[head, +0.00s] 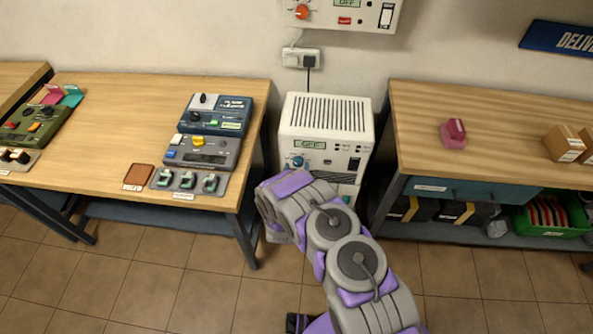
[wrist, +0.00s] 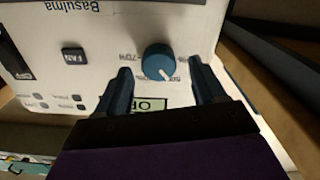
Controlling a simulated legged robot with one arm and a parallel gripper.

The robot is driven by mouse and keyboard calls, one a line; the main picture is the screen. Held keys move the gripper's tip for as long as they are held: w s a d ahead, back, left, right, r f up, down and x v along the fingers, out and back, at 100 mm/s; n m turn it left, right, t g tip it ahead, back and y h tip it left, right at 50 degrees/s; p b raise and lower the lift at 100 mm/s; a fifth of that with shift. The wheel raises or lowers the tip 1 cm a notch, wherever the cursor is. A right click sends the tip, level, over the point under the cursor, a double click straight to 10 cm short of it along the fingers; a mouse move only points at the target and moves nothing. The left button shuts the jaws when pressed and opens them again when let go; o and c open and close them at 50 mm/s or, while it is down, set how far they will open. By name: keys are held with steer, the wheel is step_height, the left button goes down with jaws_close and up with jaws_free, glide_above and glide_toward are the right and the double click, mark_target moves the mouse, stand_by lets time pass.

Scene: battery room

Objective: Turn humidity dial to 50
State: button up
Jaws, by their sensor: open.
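The humidity dial is a round blue knob (wrist: 159,62) with a white pointer mark on the front of a white machine (head: 326,115). In the wrist view it lies between and just beyond the two fingers of my gripper (wrist: 160,82), which is open. Percent marks are printed around the knob; "70%" is partly readable. I cannot read the exact setting. In the head view the blue knob (head: 297,161) shows at the machine's left front. A small display (head: 311,145) beside it appears to read OFF. My gripper itself is hidden behind my arm in the head view.
A second white unit with an orange knob (head: 302,12) hangs on the wall above. A wooden table (head: 110,120) with control boxes stands left, and a wooden bench (head: 420,110) with shelves stands right. A FAN button (wrist: 74,55) sits beside the dial. Tiled floor lies in front.

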steer(key=shift+w, duration=0.25)
steer(key=shift+c, duration=0.4)
steer(key=c, duration=1)
steer(key=shift+r+p, duration=0.15)
steer(key=shift+p, duration=0.35)
steer(key=shift+m+p, duration=0.3)
steer(key=shift+p, duration=0.3)
steer(key=shift+m+p, duration=0.4)
steer(key=shift+p, duration=0.3)
